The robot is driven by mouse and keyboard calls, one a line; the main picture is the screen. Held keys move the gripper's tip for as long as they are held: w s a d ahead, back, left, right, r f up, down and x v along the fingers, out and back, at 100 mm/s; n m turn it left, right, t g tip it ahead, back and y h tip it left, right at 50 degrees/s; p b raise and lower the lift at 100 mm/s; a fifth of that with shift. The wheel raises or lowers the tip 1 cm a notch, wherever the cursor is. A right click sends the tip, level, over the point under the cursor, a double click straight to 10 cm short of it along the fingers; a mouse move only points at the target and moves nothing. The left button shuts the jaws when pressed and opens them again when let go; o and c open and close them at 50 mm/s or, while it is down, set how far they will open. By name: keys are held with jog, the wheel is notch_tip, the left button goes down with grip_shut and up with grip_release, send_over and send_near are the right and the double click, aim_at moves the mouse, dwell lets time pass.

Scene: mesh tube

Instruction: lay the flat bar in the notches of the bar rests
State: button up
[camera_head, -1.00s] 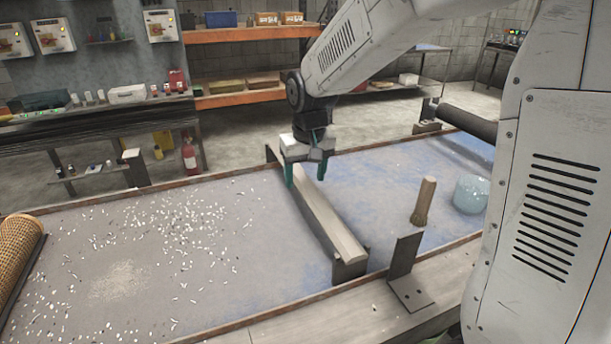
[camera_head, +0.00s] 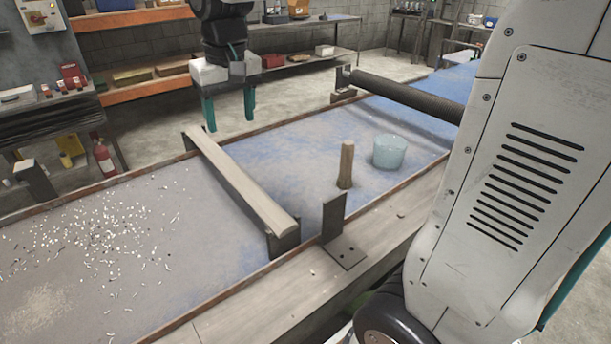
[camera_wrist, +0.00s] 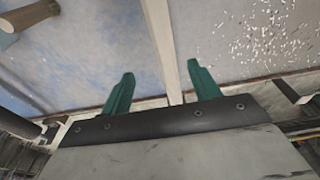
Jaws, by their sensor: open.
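The pale flat bar (camera_head: 238,180) spans the blue-grey table from the far edge to the near edge. Its near end lies at the top of a dark bar rest (camera_head: 285,243), and its far end is at another dark rest (camera_head: 188,142). I cannot see the notches clearly enough to tell how deep it sits. My gripper (camera_head: 229,112) is open and empty, raised beyond the bar's far end. In the wrist view, the bar (camera_wrist: 160,40) shows beyond the gap between my green fingers (camera_wrist: 162,76), apart from them.
A wooden peg (camera_head: 346,165), a pale blue tub (camera_head: 389,151) and a dark roller (camera_head: 405,96) are right of the bar. An upright angle plate (camera_head: 334,217) stands on the near ledge. White pellets (camera_head: 100,240) are scattered at left.

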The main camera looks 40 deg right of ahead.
jog(key=s+d+f, duration=0.1)
jog(key=s+f, duration=0.1)
jog(key=s, duration=1)
jog(key=s+d+f, duration=0.1)
jog(key=s+f, duration=0.2)
jog(key=s, duration=1)
jog(key=shift+d, duration=0.3)
